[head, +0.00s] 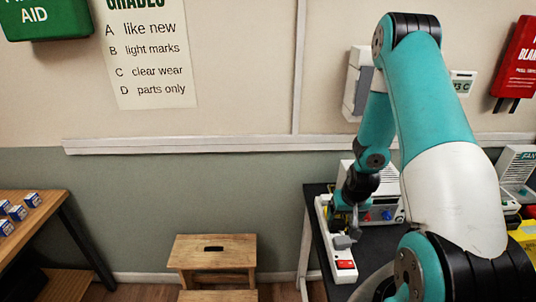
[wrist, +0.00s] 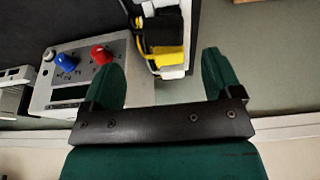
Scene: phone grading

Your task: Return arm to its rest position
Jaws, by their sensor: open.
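My gripper (wrist: 165,90) shows in the wrist view with its two green fingers spread apart. It is open, and nothing is held between the fingers. In the head view my teal and white arm reaches up and bends down over the dark table at the right. There my gripper (head: 347,212) hangs near the white power strip (head: 343,258) at the table's left edge. In the wrist view the strip (wrist: 146,62) carries black and yellow plugs and lies beyond the fingers. I cannot tell whether the gripper touches anything.
A grey device with blue and red knobs (wrist: 60,98) stands beside the fingers. The dark table (head: 317,222) holds more equipment at right. A wooden stool (head: 212,255) stands left of it. A wooden bench (head: 25,225) with small boxes is far left. Floor between is clear.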

